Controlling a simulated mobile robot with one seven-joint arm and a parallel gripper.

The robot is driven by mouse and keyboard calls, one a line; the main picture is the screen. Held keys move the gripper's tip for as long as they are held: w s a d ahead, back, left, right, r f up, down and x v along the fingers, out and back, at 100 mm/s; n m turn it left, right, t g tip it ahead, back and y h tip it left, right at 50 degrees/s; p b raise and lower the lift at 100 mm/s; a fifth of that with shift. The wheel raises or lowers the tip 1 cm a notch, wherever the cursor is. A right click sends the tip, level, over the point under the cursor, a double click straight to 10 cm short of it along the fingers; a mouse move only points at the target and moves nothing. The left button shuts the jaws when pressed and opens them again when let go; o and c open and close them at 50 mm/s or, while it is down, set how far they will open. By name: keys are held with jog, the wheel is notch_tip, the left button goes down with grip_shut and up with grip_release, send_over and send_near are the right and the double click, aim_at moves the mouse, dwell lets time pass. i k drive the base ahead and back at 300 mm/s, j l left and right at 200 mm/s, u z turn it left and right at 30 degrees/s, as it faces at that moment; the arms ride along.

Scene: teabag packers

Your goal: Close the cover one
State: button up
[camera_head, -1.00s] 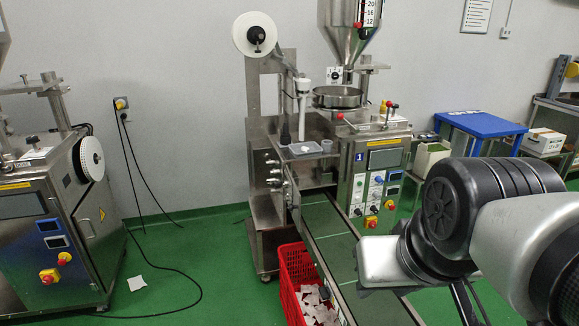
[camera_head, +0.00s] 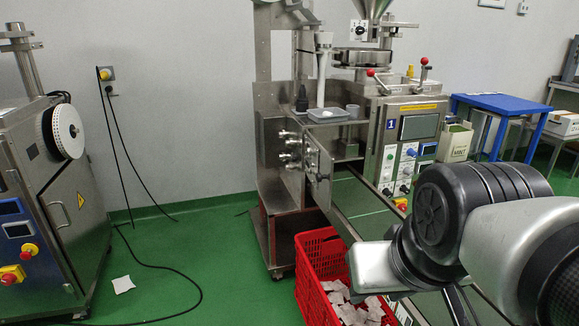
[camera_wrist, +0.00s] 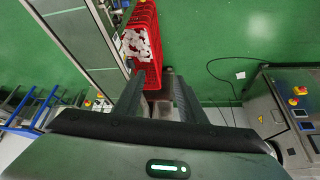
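The packing machine marked 1 (camera_head: 391,126) stands at the centre of the head view. A small metal cover panel (camera_head: 318,168) on its front left stands out from the body, swung open, beside several round knobs (camera_head: 288,150). My gripper (camera_wrist: 158,88) shows in the wrist view with its two dark fingers apart and nothing between them. It points down over the floor near the red crate, away from the cover. In the head view my arm fills the lower right and the fingers are hidden.
A red crate (camera_head: 313,279) of teabags stands on the floor below the panel; it also shows in the wrist view (camera_wrist: 144,16). A conveyor (camera_head: 361,205) runs beside it. A second machine (camera_head: 60,215) stands left, with cables and green floor (camera_head: 220,255) between.

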aim_at(318, 164)
jog(key=j, duration=0.3)
jog(key=i+j, duration=0.15)
jog(key=j, duration=0.2)
jog(key=i+j, duration=0.15)
jog(key=j, duration=0.15)
jog(key=i+j+z, duration=0.1)
jog(key=i+j, duration=0.25)
jog(key=j, duration=0.2)
jog(key=z, duration=0.05)
